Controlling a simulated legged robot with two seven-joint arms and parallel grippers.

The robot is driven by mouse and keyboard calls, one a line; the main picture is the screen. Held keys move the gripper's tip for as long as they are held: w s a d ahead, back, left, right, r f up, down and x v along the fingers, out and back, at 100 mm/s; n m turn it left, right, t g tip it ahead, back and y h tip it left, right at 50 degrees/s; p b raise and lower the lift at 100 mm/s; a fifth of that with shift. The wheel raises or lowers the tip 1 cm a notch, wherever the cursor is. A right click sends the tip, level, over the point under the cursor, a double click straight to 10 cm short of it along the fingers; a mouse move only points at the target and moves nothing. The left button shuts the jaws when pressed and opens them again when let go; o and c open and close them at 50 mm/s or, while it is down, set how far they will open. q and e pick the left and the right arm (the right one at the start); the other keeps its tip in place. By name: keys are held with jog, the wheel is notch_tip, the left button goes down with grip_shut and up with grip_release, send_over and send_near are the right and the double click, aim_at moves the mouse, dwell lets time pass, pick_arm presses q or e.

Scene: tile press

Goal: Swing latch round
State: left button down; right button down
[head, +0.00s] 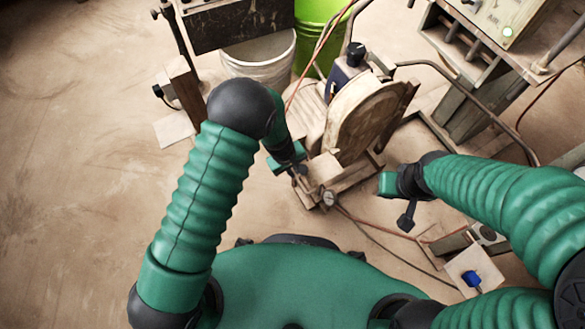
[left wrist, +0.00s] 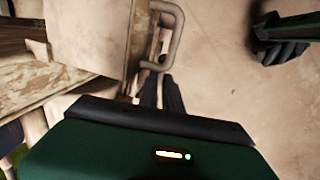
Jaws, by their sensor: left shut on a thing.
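The latch is a bent, U-shaped metal bar (left wrist: 176,38) beside a worn wooden block (left wrist: 90,32) in the left wrist view. My left gripper's dark fingers (left wrist: 158,88) are shut on the bar's near end. In the head view my left gripper (head: 299,174) reaches down to the front of the wooden press frame (head: 352,178), where the bar is too small to make out clearly. My right gripper (head: 407,216) hangs to the right of the frame, apart from it. It also shows in the left wrist view (left wrist: 272,42); its finger gap is unclear.
A round wooden disc (head: 365,118) stands on the press behind the latch. A white bucket (head: 262,58) and a green bin (head: 318,35) are behind it. A control box (head: 490,25) is at the upper right. Cables cross the floor; the left floor is clear.

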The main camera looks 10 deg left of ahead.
pick_arm(q)
jog(key=c, duration=1.8)
grip_release()
notch_tip(320, 180, up, 16)
jog(key=s+a+p, duration=0.1)
jog(key=a+p, duration=0.2)
jog(key=p, duration=0.6)
jog(key=shift+s+r, duration=0.2)
jog(key=shift+s, duration=0.05)
jog(key=shift+d, duration=0.1)
